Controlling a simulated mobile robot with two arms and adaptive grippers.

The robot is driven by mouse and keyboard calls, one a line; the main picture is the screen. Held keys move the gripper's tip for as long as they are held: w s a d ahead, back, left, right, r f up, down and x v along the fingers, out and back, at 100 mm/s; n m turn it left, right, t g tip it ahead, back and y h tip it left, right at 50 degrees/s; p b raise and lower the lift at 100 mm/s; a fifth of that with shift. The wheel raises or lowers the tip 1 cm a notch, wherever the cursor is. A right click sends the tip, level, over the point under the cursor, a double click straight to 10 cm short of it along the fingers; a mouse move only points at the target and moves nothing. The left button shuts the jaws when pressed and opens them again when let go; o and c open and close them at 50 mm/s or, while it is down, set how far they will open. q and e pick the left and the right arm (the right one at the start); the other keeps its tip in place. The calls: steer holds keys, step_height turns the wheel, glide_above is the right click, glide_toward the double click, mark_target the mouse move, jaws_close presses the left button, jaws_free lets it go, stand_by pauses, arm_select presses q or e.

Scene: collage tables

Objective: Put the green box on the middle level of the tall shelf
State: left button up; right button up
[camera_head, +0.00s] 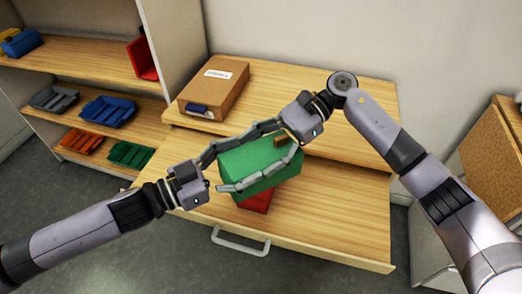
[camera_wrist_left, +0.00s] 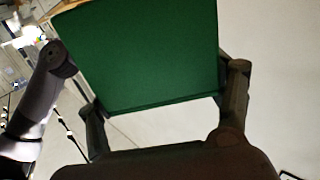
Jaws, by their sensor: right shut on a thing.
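The green box (camera_head: 262,160) is above the wooden table, over a red object (camera_head: 257,201); I cannot tell whether they touch. My right gripper (camera_head: 268,153) is shut on the green box from the right. My left gripper (camera_head: 240,163) reaches it from the left, its fingers spread on either side of the box. In the left wrist view the green box (camera_wrist_left: 140,55) fills the space beyond the wide-apart fingers (camera_wrist_left: 165,110). The tall shelf (camera_head: 92,67) stands at the left; several bins sit on its visible levels.
A cardboard box (camera_head: 214,85) with a white label lies on the raised back part of the table (camera_head: 330,205). Blue (camera_head: 107,111) and gray bins (camera_head: 53,98) occupy one shelf level; red and green bins are below. A brown board (camera_head: 495,150) is at right.

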arm_select(q)
steer(key=o, duration=0.4)
steer(key=shift+o, duration=0.2)
